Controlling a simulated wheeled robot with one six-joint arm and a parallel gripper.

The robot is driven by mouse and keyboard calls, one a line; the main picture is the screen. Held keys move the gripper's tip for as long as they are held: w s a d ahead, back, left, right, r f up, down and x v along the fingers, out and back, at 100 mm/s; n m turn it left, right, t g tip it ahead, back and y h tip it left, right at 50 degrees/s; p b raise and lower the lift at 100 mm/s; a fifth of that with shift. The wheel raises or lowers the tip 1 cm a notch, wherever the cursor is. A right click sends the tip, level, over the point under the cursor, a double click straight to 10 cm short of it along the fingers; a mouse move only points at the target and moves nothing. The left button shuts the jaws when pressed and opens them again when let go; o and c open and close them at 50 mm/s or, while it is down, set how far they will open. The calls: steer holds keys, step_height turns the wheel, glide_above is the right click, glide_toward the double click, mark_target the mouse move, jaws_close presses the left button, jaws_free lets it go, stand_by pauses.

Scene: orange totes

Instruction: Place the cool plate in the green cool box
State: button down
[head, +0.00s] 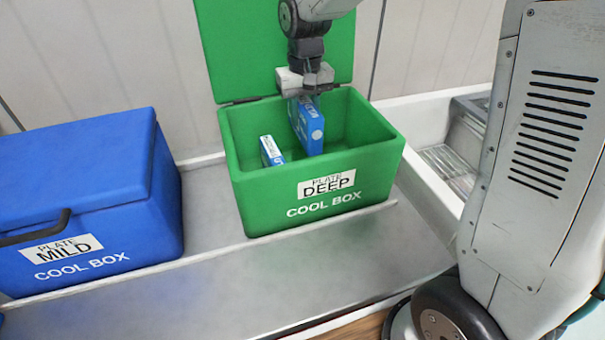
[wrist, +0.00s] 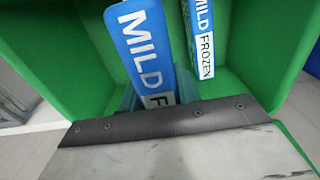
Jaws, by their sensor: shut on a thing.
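The green cool box (head: 250,195), labelled "PLATE DEEP", stands open with its lid (head: 275,45) raised at the back. My gripper (head: 303,92) is over the box opening and shut on a blue cool plate (head: 309,130). The plate hangs upright, with its lower part inside the box. In the wrist view the held plate (wrist: 147,45) reads "MILD", with its lower text partly hidden by the gripper. A second blue plate (head: 271,151) stands in the box to the left of the held one. It reads "MILD FROZEN" in the wrist view (wrist: 204,38).
A closed blue cool box (head: 90,190), labelled "PLATE MILD", stands to the left on the grey bench (head: 230,290). A pale basin (head: 420,180) with a metal rack is at the right. The bench between the boxes and in front is clear.

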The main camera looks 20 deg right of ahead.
step_height(320, 180, down, 13)
steer(key=shift+s+r, duration=0.1)
stand_by(0.4)
steer(key=c, duration=1)
jaws_free()
